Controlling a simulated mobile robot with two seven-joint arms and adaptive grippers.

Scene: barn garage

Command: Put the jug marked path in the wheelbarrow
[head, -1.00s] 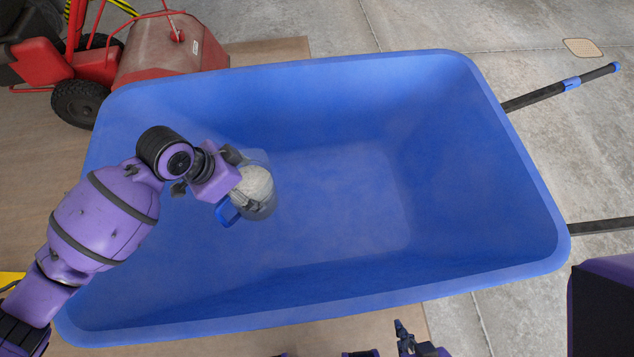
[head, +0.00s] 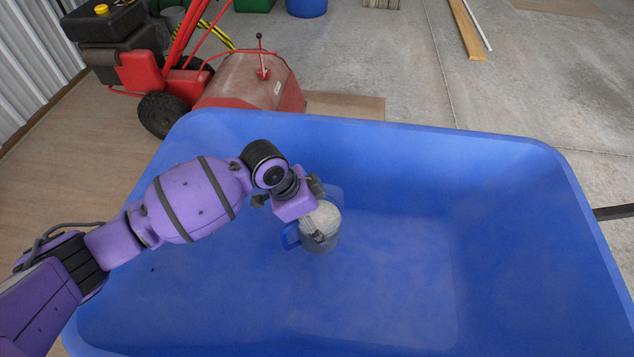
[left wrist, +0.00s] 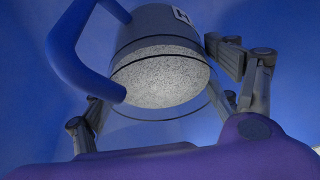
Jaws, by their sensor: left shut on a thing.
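The blue wheelbarrow (head: 400,285) fills the middle of the head view, its tray open upward. My left gripper (head: 318,212) is over the tray and shut on a clear jug (head: 322,242) with a blue handle and grainy whitish contents. In the left wrist view the jug (left wrist: 160,75) sits between the fingers of my left gripper (left wrist: 165,105), with the handle at the left. Part of a label shows at its top, too cut off to read. I cannot tell whether the jug touches the tray floor. My right gripper does not show in the current views.
A red wheeled machine (head: 250,85) stands behind the wheelbarrow at the left. A blue bucket (head: 306,6), a green container and a wooden plank (head: 467,28) lie farther back. A dark wheelbarrow handle (head: 613,212) sticks out at the right. The tray around the jug looks empty.

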